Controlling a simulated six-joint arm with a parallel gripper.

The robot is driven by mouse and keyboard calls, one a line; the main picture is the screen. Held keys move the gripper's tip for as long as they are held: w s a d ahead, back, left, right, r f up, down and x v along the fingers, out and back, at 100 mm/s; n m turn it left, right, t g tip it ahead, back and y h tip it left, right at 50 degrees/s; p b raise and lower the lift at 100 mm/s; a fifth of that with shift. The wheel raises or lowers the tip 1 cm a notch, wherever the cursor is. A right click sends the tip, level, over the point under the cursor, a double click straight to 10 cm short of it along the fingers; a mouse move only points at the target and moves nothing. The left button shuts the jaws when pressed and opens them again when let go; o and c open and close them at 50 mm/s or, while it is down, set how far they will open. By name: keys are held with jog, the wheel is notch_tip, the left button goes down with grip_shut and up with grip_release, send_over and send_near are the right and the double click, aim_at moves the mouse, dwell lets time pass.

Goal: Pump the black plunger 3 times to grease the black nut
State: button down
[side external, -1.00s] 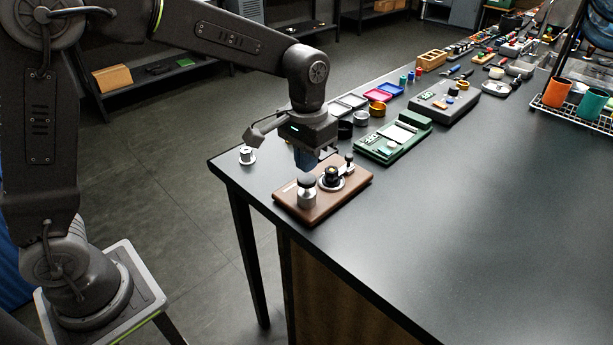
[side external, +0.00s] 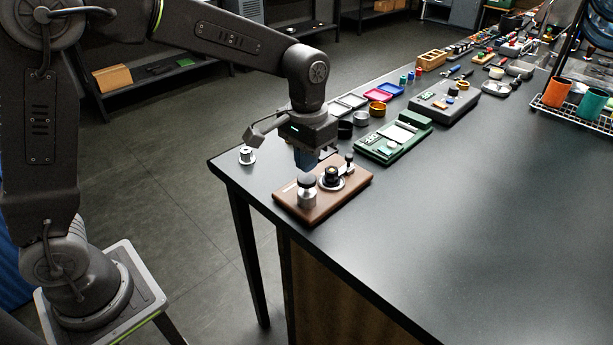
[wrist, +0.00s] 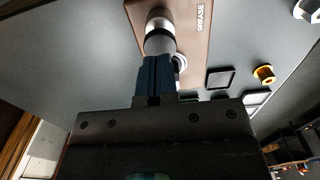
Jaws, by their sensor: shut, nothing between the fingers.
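A brown wooden board (side external: 290,213) lies near the table's corner; in the wrist view it carries the word GREASE (wrist: 203,15). On it stands a silver cylinder with a black plunger top (side external: 307,181). Beside it is a round black fitting with a black nut (side external: 331,173) and a yellowish centre. My gripper (side external: 306,166) points down with its blue fingers shut and empty, just above and behind the plunger top. Contact cannot be told. In the wrist view the fingers (wrist: 156,68) overlap the silver cylinder (wrist: 158,20) and hide part of the fittings.
A small black knob (side external: 349,157) stands at the board's far right end. A green case (side external: 370,151), small trays and cups lie behind the board. The table's right front is clear.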

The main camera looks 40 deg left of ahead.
aim_at(307, 178)
jog(key=shift+f, duration=0.1)
jog(key=shift+f, duration=1.1)
jog(key=shift+f, duration=0.65)
dwell(0.3)
jog(key=shift+r, duration=2.75)
notch_tip(307, 178, up, 6)
